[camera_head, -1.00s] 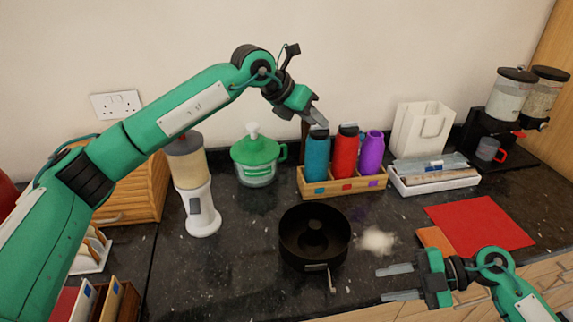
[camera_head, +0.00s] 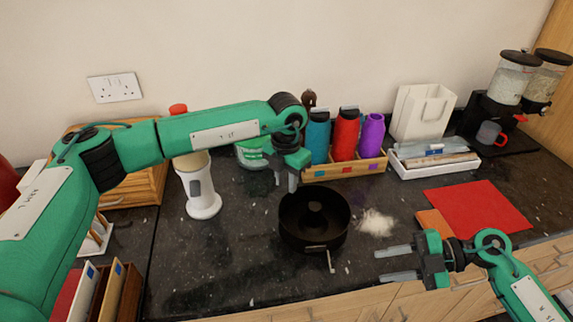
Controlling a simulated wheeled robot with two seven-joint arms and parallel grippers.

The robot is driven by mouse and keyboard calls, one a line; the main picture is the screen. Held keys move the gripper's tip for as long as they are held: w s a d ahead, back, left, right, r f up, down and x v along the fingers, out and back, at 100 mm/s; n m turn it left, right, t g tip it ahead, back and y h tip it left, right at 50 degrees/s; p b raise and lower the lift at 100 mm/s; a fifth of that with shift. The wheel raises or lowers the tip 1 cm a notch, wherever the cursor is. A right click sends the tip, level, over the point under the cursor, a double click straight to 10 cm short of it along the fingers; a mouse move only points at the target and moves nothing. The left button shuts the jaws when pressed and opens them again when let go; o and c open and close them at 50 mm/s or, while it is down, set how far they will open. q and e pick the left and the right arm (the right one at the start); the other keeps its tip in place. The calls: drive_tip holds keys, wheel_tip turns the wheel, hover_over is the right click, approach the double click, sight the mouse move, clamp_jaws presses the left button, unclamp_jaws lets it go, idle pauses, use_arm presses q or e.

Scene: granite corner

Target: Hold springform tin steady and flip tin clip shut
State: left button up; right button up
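The black springform tin (camera_head: 291,235) stands upright on the dark granite counter, with a raised tube in its middle. Its metal clip (camera_head: 331,261) is at the front right of the wall, with the lever sticking out and down from it. My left gripper (camera_head: 285,183) points down just above and behind the tin's back left rim. Its fingers look a little apart with nothing between them. My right gripper (camera_head: 395,264) is open and empty at the counter's front edge, to the right of the clip, its fingers pointing left. Neither gripper touches the tin.
A pale powder heap (camera_head: 376,222) lies right of the tin. A wooden bottle rack (camera_head: 345,169) stands behind it, a white dispenser (camera_head: 203,200) left. A red mat (camera_head: 478,210) lies right.

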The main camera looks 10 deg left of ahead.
sight(287, 194)
use_arm(q)
wheel_tip(287, 194, down, 7)
drive_tip(key=shift+r, duration=0.1)
idle(0.3)
clamp_jaws()
use_arm(e)
clamp_jaws()
drive_tip(key=d+n, duration=0.1)
drive_tip(key=n, duration=0.8)
drive_tip(key=w+d+n, duration=0.1)
drive_tip(key=d+n, duration=0.1)
drive_tip(key=n, duration=0.7)
drive_tip(key=d+n+g, duration=0.1)
drive_tip(key=d+n, duration=0.1)
drive_tip(key=n, duration=0.7)
drive_tip(key=shift+w+d+f+n, duration=0.15)
drive_tip(key=shift+w+d+n, duration=0.1)
drive_tip(key=shift+w+n, duration=0.05)
